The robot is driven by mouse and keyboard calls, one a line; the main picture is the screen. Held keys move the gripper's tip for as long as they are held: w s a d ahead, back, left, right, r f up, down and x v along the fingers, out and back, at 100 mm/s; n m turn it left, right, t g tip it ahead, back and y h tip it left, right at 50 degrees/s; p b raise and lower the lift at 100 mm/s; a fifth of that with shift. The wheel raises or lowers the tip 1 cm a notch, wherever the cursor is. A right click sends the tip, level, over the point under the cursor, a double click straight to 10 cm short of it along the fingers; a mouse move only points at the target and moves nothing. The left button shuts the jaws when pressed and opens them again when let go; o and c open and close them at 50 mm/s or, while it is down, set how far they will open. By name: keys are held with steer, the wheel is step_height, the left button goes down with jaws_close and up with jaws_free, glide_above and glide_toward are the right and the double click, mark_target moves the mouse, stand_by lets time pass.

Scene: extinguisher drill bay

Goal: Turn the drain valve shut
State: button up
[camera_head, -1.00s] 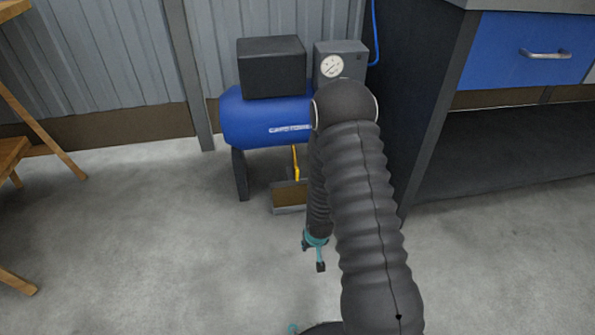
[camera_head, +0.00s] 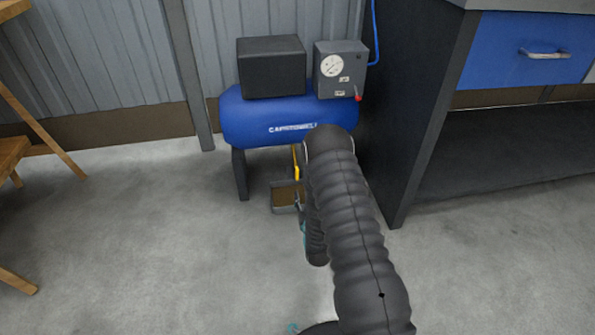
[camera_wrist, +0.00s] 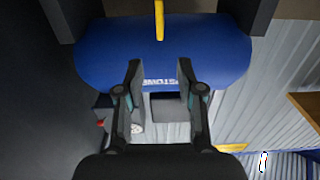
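The yellow drain valve lever (camera_head: 297,166) hangs below the blue compressor tank (camera_head: 250,118), pointing roughly down. In the wrist view, which shows the tank upside down, the yellow lever (camera_wrist: 159,20) sticks out near the top edge, beyond my fingertips and roughly in line with the gap between them. My gripper (camera_wrist: 159,66) is open with nothing between its fingers. It appears apart from the lever. In the head view my forearm hides most of my gripper; only a dark and teal bit shows near the tray. The valve body is too small to make out.
A shallow tray (camera_head: 283,210) sits on the floor under the valve. A gauge box (camera_head: 340,68) with a red-tipped lever and a dark box (camera_head: 272,66) stand on the tank. A dark workbench (camera_head: 430,120) stands close on the right.

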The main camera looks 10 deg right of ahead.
mark_target(298, 172)
steer(key=w+b, duration=0.1)
steer(key=w, duration=1.2)
steer(key=shift+w, duration=0.35)
jaws_close()
